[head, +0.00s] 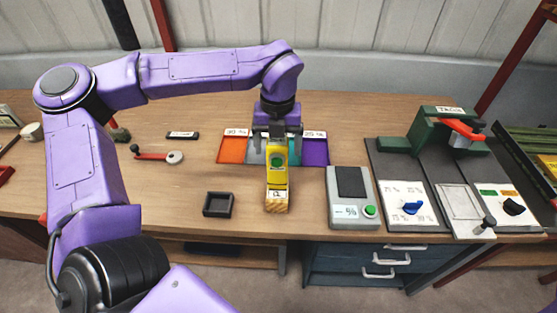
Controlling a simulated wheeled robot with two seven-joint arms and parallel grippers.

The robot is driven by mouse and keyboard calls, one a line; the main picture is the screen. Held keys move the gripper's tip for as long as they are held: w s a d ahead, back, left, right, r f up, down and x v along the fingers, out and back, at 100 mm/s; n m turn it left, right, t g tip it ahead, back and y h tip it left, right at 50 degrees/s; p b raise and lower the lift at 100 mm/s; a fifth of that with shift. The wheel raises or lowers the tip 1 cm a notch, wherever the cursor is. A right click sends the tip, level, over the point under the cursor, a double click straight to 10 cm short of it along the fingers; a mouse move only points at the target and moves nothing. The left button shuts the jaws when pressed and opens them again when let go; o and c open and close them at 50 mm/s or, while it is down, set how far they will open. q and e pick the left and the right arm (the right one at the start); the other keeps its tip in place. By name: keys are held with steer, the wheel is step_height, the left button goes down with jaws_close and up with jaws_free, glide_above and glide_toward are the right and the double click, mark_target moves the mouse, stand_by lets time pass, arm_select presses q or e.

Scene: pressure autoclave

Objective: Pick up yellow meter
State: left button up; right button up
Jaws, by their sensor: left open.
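The yellow meter (277,178) is in the middle of the wooden bench in the head view, upright, with a green round spot on its face and a small white label low on its front. A wooden block shows at its foot. My left gripper (276,140) points down at the top of the meter, with its fingers about the meter's upper end. It is open. Whether the fingers touch the meter cannot be told. My right gripper is not in view.
Orange (233,149) and purple (315,152) pads lie behind the meter. A small dark tray (219,204) is to its left, and a grey box with a green button (351,197) to its right. Panels with knobs and a green device (440,132) fill the right side.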

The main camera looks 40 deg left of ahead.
arm_select(q)
steer(key=shift+s+f, duration=0.25)
steer(key=shift+f, duration=0.85)
steer(key=shift+w+f, duration=0.15)
steer(key=shift+f, duration=0.1)
steer(key=c, duration=1.3)
